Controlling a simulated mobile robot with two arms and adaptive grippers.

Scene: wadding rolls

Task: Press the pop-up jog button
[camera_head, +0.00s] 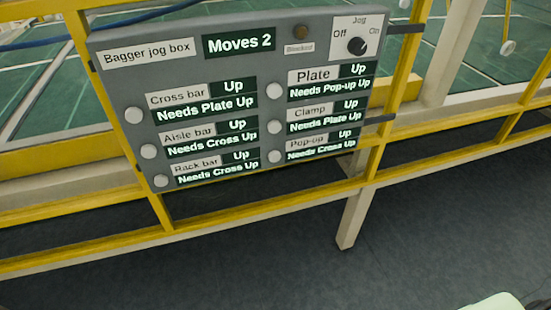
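The grey bagger jog box (200,75) hangs on the yellow railing in the upper left and middle of the head view. The pop-up jog button (274,157) is a small round white button at the lower right of the box, left of the "Pop-up" label (307,142). Its display reads "Up" and "Needs Cross Up". Nothing touches the button. The jog knob (357,46) is black, between "Off" and "On" marks. The top display (239,44) reads "Moves 2". Neither gripper shows in this view.
Other white buttons sit close by: clamp (274,127), plate (274,90), cross bar (133,115), aisle bar (148,151) and rack bar (161,181). A dull brown lamp (301,32) sits above "Blocked". Yellow rails (455,147) run beside and below the box. The dark floor in front looks clear.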

